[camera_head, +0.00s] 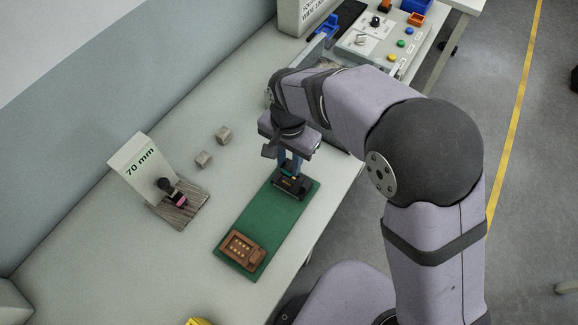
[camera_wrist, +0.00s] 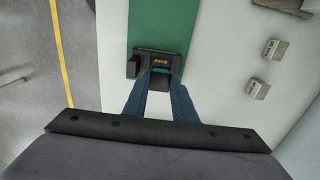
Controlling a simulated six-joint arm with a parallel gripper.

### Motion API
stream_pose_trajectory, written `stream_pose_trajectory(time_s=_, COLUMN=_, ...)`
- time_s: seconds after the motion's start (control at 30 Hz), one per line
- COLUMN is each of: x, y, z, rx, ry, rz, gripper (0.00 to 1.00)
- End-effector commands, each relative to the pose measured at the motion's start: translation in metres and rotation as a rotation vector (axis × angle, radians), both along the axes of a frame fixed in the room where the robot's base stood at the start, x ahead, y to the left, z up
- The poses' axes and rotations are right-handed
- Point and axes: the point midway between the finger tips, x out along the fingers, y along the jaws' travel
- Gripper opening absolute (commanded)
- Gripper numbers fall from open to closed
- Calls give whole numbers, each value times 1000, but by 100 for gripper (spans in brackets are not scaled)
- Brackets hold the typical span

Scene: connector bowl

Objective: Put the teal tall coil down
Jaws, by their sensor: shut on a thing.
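My gripper (camera_head: 290,174) points down over the far end of a green mat (camera_head: 270,226). Its blue fingers are shut on a small part, largely hidden between them. A teal patch shows at the fingertips, which I take as the teal tall coil (camera_head: 289,171). Just below is a black block (camera_head: 303,186) on the mat. In the wrist view, the fingertips (camera_wrist: 160,82) meet at the near side of the black block (camera_wrist: 143,57), which has a row of gold contacts. I cannot tell whether the coil touches the block.
A brown block (camera_head: 241,249) with gold contacts lies at the mat's near end. Two small grey cubes (camera_head: 223,134) (camera_head: 203,159) lie left of the gripper. A "70 mm" sign (camera_head: 142,166) stands behind a wooden stand (camera_head: 181,207). A button panel (camera_head: 385,45) is at the back.

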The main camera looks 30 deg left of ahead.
Motion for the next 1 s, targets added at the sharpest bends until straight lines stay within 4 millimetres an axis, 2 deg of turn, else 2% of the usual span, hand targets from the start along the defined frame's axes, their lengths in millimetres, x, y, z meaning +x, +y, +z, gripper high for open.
stream_pose_trajectory(time_s=0.17, x=0, y=-1, z=-4, rx=-2, ry=1, rz=0, gripper=2)
stream_pose_trajectory(time_s=0.5, x=0, y=-1, z=-36, rx=-1, ry=1, rz=0, gripper=2)
stream_pose_trajectory(time_s=0.93, x=0, y=0, z=-42, rx=0, ry=0, rz=0, gripper=2)
stream_pose_trajectory(time_s=0.97, x=0, y=0, z=-41, rx=0, ry=0, rz=0, gripper=31)
stream_pose_trajectory(time_s=1.0, x=0, y=0, z=-41, rx=0, ry=0, rz=0, gripper=41)
